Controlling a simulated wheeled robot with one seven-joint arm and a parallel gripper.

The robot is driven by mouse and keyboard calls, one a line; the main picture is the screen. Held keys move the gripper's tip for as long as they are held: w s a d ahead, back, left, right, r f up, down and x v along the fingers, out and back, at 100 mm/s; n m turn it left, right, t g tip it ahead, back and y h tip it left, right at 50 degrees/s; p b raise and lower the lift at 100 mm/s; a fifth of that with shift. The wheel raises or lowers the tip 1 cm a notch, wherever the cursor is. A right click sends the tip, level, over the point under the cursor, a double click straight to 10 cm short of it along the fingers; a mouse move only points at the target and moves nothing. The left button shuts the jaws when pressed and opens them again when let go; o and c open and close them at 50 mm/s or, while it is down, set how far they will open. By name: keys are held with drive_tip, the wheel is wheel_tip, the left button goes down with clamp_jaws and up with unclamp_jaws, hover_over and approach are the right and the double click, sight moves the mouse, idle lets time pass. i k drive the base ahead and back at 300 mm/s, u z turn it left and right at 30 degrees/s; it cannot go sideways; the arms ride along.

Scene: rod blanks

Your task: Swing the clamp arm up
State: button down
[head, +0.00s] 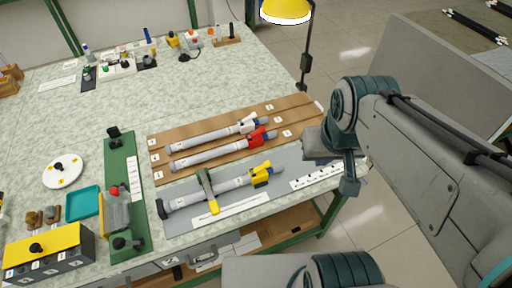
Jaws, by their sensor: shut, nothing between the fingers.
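A green clamp arm with a yellow tip (207,190) lies down across a grey rod (230,186) on the grey plate (187,220). The rod has a yellow collar (262,174) near its right end and a dark block at its left end. My gripper (349,188) is at the right, pointing down near the table's right edge. It is shut and empty, well apart from the clamp arm. How far it is above the surface is hard to tell.
Two more rods, with a white collar (248,124) and a red collar (257,137), lie on the brown board (185,131) behind. A green fixture (120,160) with a red knob stands at the left. A yellow-topped box (50,248) is at front left. A yellow lamp (286,9) stands behind.

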sight(214, 207)
drive_tip(key=u, duration=1.15)
drive_tip(key=k, duration=0.75)
drive_tip(key=z, duration=0.9)
